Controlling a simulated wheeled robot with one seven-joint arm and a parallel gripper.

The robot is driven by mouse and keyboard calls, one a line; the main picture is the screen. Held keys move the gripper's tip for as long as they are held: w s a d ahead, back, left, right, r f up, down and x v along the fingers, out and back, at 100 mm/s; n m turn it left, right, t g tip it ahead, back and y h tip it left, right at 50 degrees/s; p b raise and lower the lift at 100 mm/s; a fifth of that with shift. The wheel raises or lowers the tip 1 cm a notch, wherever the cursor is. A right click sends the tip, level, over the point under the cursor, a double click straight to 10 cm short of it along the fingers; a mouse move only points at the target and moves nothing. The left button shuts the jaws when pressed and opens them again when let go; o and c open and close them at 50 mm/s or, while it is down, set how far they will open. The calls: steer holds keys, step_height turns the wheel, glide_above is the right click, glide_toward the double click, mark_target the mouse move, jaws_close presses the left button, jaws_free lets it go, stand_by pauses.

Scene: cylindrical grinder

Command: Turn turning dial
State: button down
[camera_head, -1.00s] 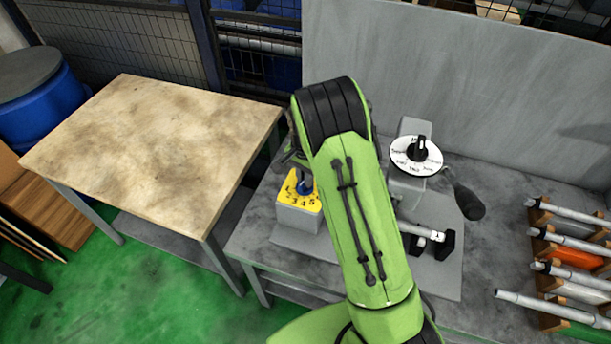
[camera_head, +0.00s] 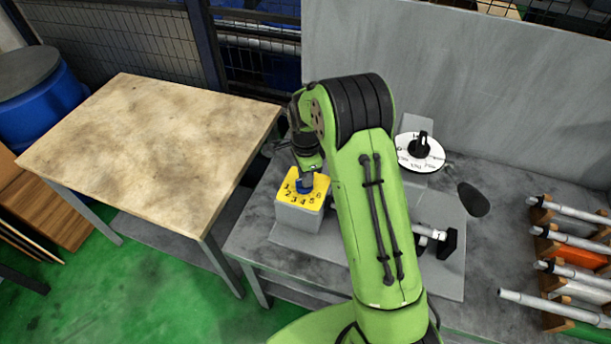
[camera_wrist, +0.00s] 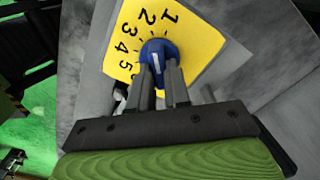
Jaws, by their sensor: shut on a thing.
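The turning dial is a blue knob (camera_head: 305,186) on a yellow numbered plate (camera_head: 318,187), on top of a grey box at the left of the machine. In the wrist view the blue knob (camera_wrist: 158,48) carries a white mark, and the numbers 1 to 5 are readable around it on the yellow plate (camera_wrist: 203,42). My gripper (camera_wrist: 158,66) is shut on the knob, one finger on each side. In the head view my gripper (camera_head: 307,178) comes down onto the knob from above. The number the mark points at is not clear.
A white round scale with a black knob (camera_head: 421,146) stands behind my arm. A dark paddle-shaped part (camera_head: 474,199) is to its right. A rack of grey shafts (camera_head: 570,250) lies at the right. A bare wooden-topped table (camera_head: 150,150) stands at the left.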

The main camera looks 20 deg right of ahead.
steer(key=m+b, duration=0.1)
steer(key=m, duration=0.3)
steer(key=shift+m, duration=0.4)
stand_by(0.4)
steer(key=c, duration=1.1)
jaws_free()
steer(key=shift+s, duration=0.1)
step_height(320, 180, up, 16)
steer(key=shift+f+p, duration=0.1)
steer(key=shift+p, duration=0.6)
